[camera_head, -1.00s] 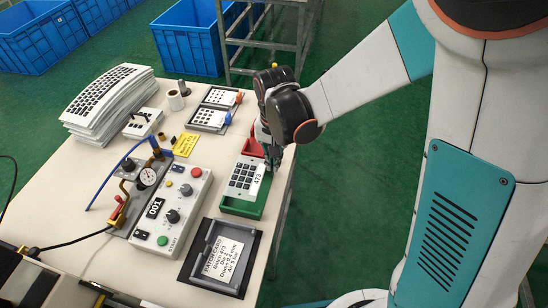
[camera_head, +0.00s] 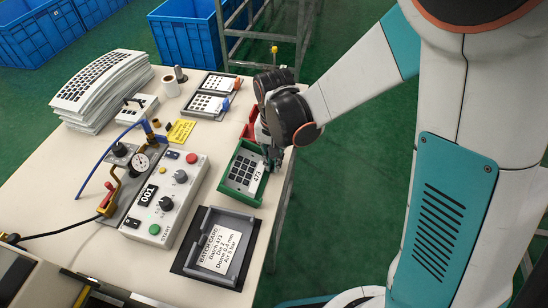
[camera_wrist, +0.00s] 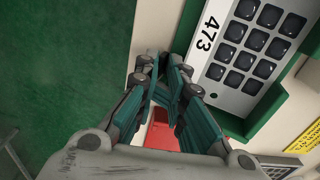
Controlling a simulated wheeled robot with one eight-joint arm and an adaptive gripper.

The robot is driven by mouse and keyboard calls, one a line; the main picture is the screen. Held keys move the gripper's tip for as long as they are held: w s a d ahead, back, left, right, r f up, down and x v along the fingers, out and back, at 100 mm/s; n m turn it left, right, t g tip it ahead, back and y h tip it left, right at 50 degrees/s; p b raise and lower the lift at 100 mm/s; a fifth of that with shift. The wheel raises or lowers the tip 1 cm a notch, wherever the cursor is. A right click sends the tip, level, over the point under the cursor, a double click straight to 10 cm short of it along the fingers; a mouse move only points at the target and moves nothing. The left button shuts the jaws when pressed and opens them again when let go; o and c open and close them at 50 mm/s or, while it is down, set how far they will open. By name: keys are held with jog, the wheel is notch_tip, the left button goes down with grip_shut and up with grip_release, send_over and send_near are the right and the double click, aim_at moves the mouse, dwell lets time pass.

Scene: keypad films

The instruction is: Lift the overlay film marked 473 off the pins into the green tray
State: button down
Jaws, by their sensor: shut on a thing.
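The film marked 473 (camera_head: 246,166) is a pale sheet with a grid of dark keys. It is inside the walls of the green tray (camera_head: 240,197), lying nearly flat; I cannot tell whether it rests fully on the floor. My gripper (camera_head: 271,163) is at the film's right edge, beside the printed number, and is shut on that edge. In the wrist view the film (camera_wrist: 212,72) shows its 473 label close to my fingers (camera_wrist: 170,65), with the green tray wall (camera_wrist: 262,120) around it. My fingers hide the gripped edge.
A red tray (camera_head: 250,122) stands just behind the green one. The keypad station with its control box (camera_head: 168,196) is to the left. A grey holder with a batch card (camera_head: 220,250) lies in front. Film holders (camera_head: 208,104) and a stack of keypad sheets (camera_head: 103,88) are farther back.

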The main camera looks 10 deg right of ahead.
dwell(0.3)
jog(key=c, duration=1.5)
grip_release()
jog(key=shift+r, duration=0.1)
jog(key=shift+r, duration=3.7)
